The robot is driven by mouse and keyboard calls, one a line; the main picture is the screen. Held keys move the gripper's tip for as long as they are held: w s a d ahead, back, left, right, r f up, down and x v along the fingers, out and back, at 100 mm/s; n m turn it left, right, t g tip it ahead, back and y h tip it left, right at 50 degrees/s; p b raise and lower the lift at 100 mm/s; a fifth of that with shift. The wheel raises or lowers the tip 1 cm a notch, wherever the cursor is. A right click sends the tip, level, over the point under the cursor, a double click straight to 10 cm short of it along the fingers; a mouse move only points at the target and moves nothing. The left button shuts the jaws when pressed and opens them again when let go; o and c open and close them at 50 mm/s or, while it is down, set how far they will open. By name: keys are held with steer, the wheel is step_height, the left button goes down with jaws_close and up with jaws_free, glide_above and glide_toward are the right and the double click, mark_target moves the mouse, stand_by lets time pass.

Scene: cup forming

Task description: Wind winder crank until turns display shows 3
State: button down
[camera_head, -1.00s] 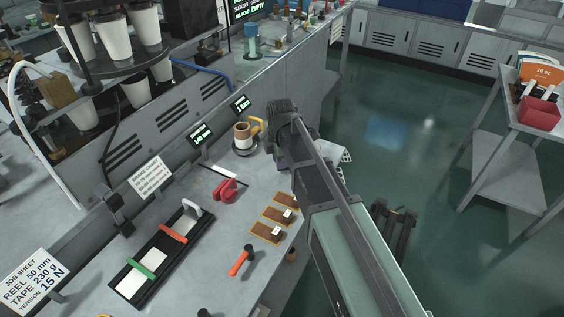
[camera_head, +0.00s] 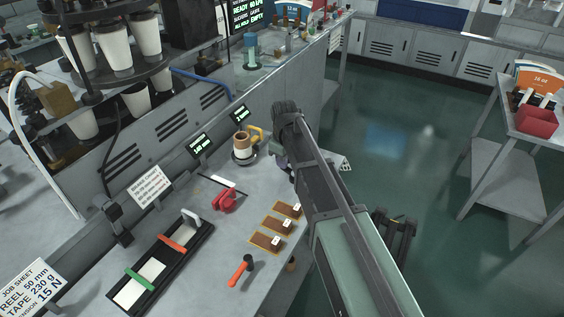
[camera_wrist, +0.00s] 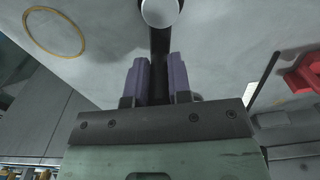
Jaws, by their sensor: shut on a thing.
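The winder (camera_head: 243,157) stands on the bench with a tan roll (camera_head: 242,141) on it, to the left of my wrist in the head view. Two small dark displays with green text, one (camera_head: 200,144) left of the winder and one (camera_head: 241,114) behind it, are too small to read surely. In the wrist view my gripper (camera_wrist: 160,75) has its two purple fingers shut on a dark crank bar (camera_wrist: 160,45). A pale round knob (camera_wrist: 161,10) shows at the bar's far end. In the head view my wrist hides most of the crank.
A yellow part (camera_head: 257,135) rises beside the roll. A red tool (camera_head: 225,199), several brown plates (camera_head: 275,225), an orange-handled tool (camera_head: 240,267) and a black tray (camera_head: 150,285) lie on the near bench.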

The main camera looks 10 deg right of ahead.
steer(key=m, duration=0.1)
steer(key=d+m, duration=0.1)
steer(key=m, duration=0.1)
steer(key=w+m, duration=0.1)
steer(key=shift+d+m, duration=0.3)
steer(key=shift+d, duration=0.1)
steer(key=d+m, duration=0.1)
steer(key=m, duration=0.1)
steer(key=d+m, duration=0.1)
steer(key=m, duration=0.2)
steer(key=shift+s+d, duration=0.1)
steer(key=shift+d, duration=0.1)
steer(key=m, duration=0.1)
steer(key=d+m, duration=0.1)
steer(key=m, duration=0.3)
steer(key=shift+s+d, duration=0.35)
steer(key=shift+s, duration=0.05)
steer(key=m, duration=0.1)
steer(key=s+d+m, duration=0.1)
steer(key=m, duration=0.2)
steer(key=shift+s+d+m, duration=0.15)
steer(key=shift+s+m, duration=0.1)
steer(key=shift+m, duration=0.05)
steer(key=c, duration=1.1)
jaws_free()
steer(key=shift+o, duration=0.2)
step_height(320, 180, up, 11)
steer(key=p, duration=1.1)
